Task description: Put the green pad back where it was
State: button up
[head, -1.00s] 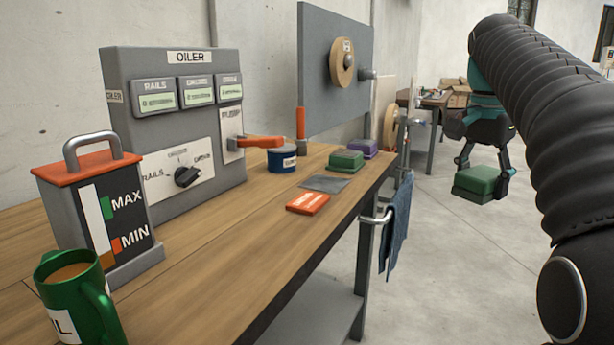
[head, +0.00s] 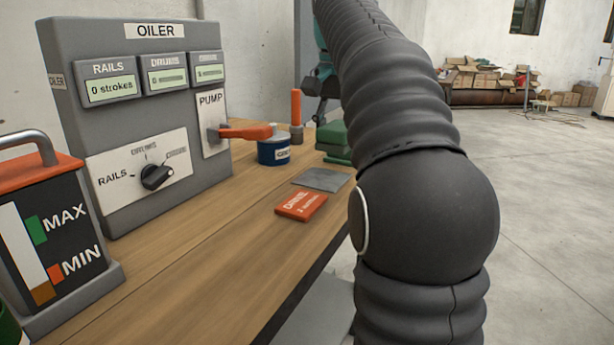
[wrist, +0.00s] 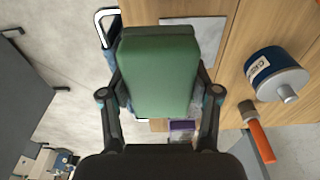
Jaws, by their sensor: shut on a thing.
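A green pad (wrist: 158,75) is held between the two fingers of my gripper (wrist: 161,92), filling the middle of the wrist view. In the head view, green pad surfaces (head: 332,138) show in layers at the far end of the bench, left of my arm. Earlier a similar green pad lay there on the bench; I cannot tell which layer is the held one, or whether they touch. A purple pad (wrist: 182,127) shows partly below the held pad in the wrist view.
The wooden bench (head: 215,235) carries a grey sheet (head: 321,180), an orange card (head: 301,206), a blue can (head: 273,150) and an upright orange handle (head: 296,108). The grey oiler box (head: 75,130) with its orange pump lever (head: 245,132) stands left. Floor is clear at right.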

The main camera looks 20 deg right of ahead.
jog(key=s+d+r, duration=0.2)
jog(key=s+d, duration=0.1)
jog(key=d, duration=0.3)
send_over(324, 177)
jog(key=f, duration=0.7)
jog(key=shift+s+a+f, duration=0.1)
jog(key=shift+s+a, duration=0.05)
jog(key=shift+a, duration=0.05)
jog(key=shift+f+b, duration=0.7)
jog(key=shift+f, duration=1.3)
jog(key=shift+f, duration=0.15)
jog(key=o, duration=1.2)
jog(key=shift+s+a+r+p, duration=0.2)
jog(key=shift+r+p, duration=0.15)
jog(key=shift+r, duration=1.6)
jog(key=shift+s+a+r+p, duration=0.15)
jog(key=shift+r+p, duration=0.2)
jog(key=shift+r, duration=1.6)
jog(key=shift+w, duration=0.1)
